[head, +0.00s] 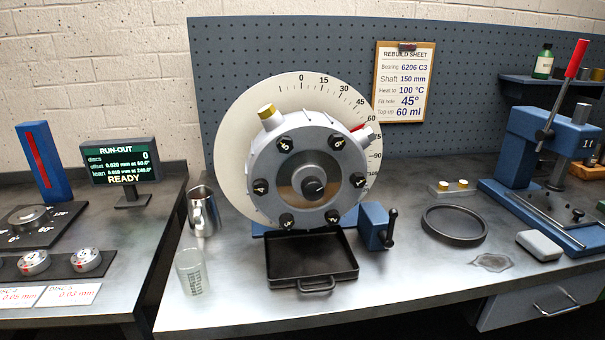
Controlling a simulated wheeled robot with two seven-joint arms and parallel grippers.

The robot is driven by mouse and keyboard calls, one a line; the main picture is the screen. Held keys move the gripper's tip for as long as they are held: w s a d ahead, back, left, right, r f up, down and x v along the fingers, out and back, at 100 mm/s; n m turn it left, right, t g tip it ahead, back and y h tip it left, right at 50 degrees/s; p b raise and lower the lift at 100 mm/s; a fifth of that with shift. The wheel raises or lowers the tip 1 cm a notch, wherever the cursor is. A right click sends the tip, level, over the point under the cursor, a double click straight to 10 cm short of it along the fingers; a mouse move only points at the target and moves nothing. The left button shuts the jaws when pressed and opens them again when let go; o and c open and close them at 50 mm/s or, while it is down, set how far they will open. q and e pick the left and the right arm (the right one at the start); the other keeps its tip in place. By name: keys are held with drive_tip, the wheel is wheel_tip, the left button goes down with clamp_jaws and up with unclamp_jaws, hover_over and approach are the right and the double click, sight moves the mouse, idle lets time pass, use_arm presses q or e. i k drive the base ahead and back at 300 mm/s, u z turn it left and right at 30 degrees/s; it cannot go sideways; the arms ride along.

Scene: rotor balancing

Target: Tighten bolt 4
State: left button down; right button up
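The round grey rotor housing (308,165) stands upright on the middle bench in front of a white dial disc (237,120) marked in degrees. Several dark numbered bolts ring its face. The bolt at the left of the ring (261,187) appears to be bolt 4, though its number is small. Its head sits at the face, and I cannot tell how tight it is. A dark hub knob (314,187) is at the centre of the face. Neither of my grippers shows in this view.
A black tray (310,265) lies below the rotor, with a blue crank box (376,227) at its right. A metal jug (203,212) and a glass beaker (192,271) stand left. A dark ring (454,224) and a blue press (545,140) are right.

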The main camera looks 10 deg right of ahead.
sight(260, 187)
drive_tip(key=k, duration=0.5)
drive_tip(key=u, duration=1.1)
drive_tip(key=i, duration=1)
drive_tip(key=z, duration=1.65)
drive_tip(key=i, duration=0.2)
